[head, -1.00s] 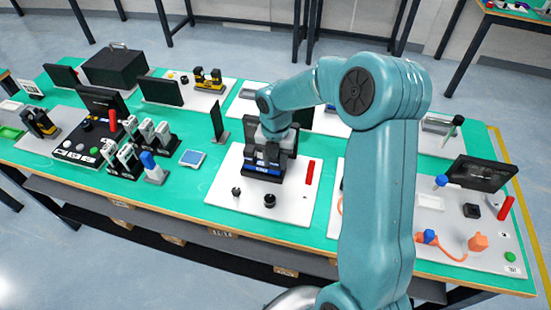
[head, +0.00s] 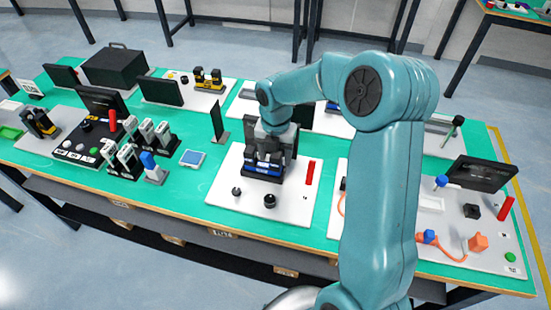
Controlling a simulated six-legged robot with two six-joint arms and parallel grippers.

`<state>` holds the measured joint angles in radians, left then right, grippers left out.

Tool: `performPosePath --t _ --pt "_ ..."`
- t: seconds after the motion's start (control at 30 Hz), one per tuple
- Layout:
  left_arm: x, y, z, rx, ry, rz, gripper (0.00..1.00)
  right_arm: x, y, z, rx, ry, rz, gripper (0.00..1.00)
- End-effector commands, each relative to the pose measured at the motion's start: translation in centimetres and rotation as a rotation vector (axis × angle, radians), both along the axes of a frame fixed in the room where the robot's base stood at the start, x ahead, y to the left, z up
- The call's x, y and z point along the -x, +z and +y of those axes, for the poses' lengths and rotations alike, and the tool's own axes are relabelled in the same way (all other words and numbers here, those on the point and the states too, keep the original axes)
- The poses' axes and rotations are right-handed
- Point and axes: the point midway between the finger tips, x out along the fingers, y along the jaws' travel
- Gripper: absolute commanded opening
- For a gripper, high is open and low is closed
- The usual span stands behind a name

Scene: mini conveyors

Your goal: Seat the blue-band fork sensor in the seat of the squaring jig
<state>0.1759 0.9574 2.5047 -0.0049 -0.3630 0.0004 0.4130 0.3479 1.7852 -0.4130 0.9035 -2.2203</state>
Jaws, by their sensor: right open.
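My right gripper (head: 267,154) points down over a dark block, the squaring jig (head: 277,177), on a white board. A dark piece with blue parts (head: 262,167), which looks like the blue-band fork sensor, sits low in the jig, just under the gripper's fingers. The gripper is open, with its fingers close above or around the piece. The gripper partly hides the jig and piece, so I cannot tell whether the piece is fully down in the seat. My left gripper is not in view.
Several grey-white devices (head: 145,135) stand further left, near a blue-topped piece (head: 149,161).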

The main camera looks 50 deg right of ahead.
Motion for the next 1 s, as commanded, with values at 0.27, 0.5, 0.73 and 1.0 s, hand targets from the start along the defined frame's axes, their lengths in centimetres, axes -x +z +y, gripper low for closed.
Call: performPosePath --t 0.27,0.5,0.73,1.0 --pt "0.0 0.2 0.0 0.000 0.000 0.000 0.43 -0.1 6.7 0.0 0.002 0.001 -0.005 0.62" --pt "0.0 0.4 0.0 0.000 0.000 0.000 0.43 0.0 9.5 0.1 0.000 0.001 -0.002 0.62" --pt "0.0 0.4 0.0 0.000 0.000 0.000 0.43 0.0 9.8 0.1 0.000 0.002 -0.001 0.62" --pt "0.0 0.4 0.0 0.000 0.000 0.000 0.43 0.0 9.8 0.1 0.000 0.001 -0.001 0.62"
